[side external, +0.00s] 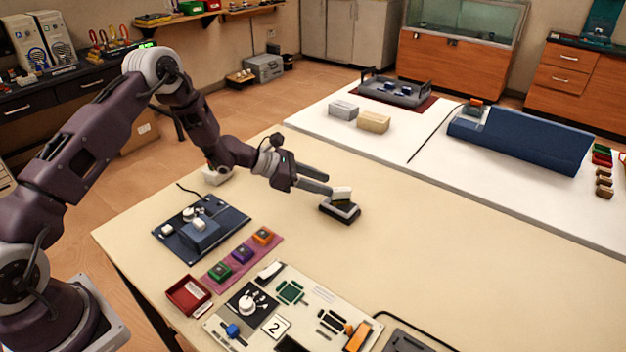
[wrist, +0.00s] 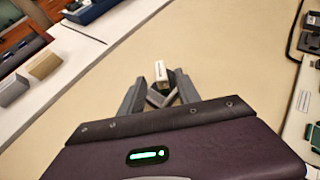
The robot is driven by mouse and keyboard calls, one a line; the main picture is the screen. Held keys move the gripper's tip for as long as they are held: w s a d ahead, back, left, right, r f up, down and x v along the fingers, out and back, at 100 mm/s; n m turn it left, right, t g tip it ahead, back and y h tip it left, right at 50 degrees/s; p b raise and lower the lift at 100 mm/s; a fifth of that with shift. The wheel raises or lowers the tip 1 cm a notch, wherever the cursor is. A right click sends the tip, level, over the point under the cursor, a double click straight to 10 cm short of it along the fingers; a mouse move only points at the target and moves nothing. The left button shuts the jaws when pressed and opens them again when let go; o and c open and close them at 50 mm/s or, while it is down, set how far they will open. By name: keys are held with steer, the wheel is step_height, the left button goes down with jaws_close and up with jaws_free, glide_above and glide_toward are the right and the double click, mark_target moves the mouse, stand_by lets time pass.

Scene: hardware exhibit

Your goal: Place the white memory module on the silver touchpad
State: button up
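The white memory module (side external: 342,192) is a small pale block at the far edge of a small dark device with a silver touchpad top (side external: 348,210). It appears to rest on the device, but the exact contact is not clear. In the wrist view the module (wrist: 160,70) shows a white face and a dark side, just beyond the silver pad (wrist: 156,99). My gripper (side external: 328,184) is beside the module, its two fingers spread apart. In the wrist view the gripper (wrist: 160,90) shows a gap between its fingers and nothing clamped.
A dark blue board (side external: 225,212), a purple mat (side external: 222,277) with coloured blocks, a red tray (side external: 187,293) and a panel of parts (side external: 312,305) lie at the front. White tables with a blue case (side external: 520,138) stand behind. The table right of the device is clear.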

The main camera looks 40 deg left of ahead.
steer(key=s+d+r+m+g, duration=0.1)
steer(key=s+d+r+m, duration=0.15)
steer(key=r, duration=0.25)
steer(key=s+d+r+m+g+h, duration=0.1)
steer(key=s+d+r+m, duration=0.15)
steer(key=r, duration=0.35)
steer(key=s+d+r+m+g, duration=0.1)
steer(key=s+r+m, duration=0.2)
steer(key=r, duration=0.2)
steer(key=s+d+r+m+g+y, duration=0.1)
steer(key=s+d+r+m, duration=0.1)
steer(key=s+r+m, duration=0.35)
steer(key=s+d+r+m+g, duration=0.1)
steer(key=s+d+r+m, duration=0.15)
steer(key=s, duration=0.55)
steer(key=s+a+m+t+y, duration=0.1)
steer(key=s+a+m+y, duration=0.3)
steer(key=s, duration=0.6)
steer(key=s+a+m+t+y, duration=0.1)
steer(key=s+a+m+y, duration=0.3)
steer(key=s, duration=0.7)
steer(key=a+r+m, duration=0.1)
steer(key=a+m, duration=0.1)
steer(key=m, duration=0.1)
steer(key=shift+s+y, duration=0.25)
steer(key=shift+y, duration=0.05)
